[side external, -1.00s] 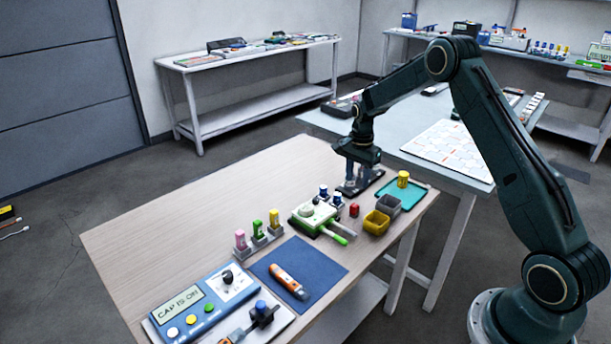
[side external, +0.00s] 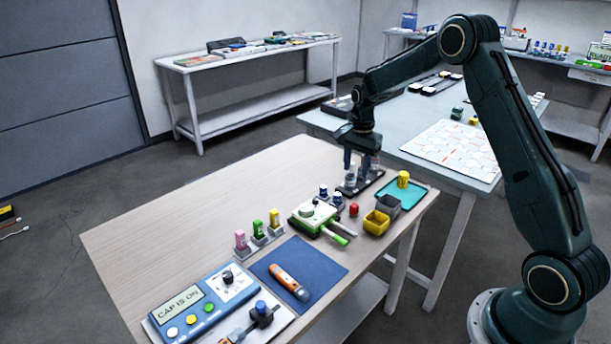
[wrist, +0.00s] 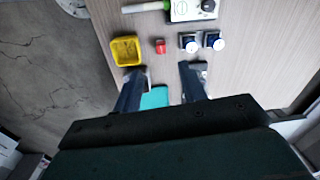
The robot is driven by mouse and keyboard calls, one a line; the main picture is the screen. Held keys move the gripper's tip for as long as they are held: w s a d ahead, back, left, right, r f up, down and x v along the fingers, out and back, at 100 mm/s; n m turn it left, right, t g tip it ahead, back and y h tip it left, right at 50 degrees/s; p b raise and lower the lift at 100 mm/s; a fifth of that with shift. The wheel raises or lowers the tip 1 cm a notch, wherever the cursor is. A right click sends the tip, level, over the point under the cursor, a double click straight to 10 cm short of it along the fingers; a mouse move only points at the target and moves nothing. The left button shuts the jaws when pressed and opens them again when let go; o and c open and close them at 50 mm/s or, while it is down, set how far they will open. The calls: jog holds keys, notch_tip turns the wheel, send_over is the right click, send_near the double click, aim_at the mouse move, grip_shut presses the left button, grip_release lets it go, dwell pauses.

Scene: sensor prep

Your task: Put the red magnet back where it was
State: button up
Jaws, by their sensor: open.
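The small red magnet (side external: 354,210) stands on the wooden table, between the green-and-white device and the yellow bin. It also shows in the wrist view (wrist: 160,46), just ahead of the gap between my fingers. My gripper (side external: 359,168) is open and empty, with its fingers pointing down over the dark holder at the table's far end. In the wrist view my fingertips (wrist: 163,73) are spread well apart, with nothing between them. The magnet is apart from my gripper.
The yellow bin (side external: 376,222) and grey bin (side external: 388,204) stand right of the magnet. Two blue-capped vials (wrist: 200,42) stand beside it. The dark holder (side external: 371,181) carries pale cylinders, and the teal tray (side external: 416,195) holds a yellow canister (side external: 403,179). The table's left side is clear.

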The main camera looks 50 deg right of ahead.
jog(key=s+a+r+n+t, duration=0.1)
jog(key=s+a+r+n, duration=0.4)
jog(key=r, duration=0.4)
jog(key=s+a+r+n+t, duration=0.2)
jog(key=s+a+r+n, duration=0.1)
jog(key=s+a+r, duration=0.6)
jog(key=s+a+r+n+t, duration=0.1)
jog(key=s+a+n, duration=0.2)
jog(key=s, duration=0.6)
jog(key=s+a+r+n+t, duration=0.1)
jog(key=s+a+n, duration=0.2)
jog(key=s+n, duration=0.2)
jog(key=shift+s+n, duration=0.3)
jog(key=shift+s, duration=1.6)
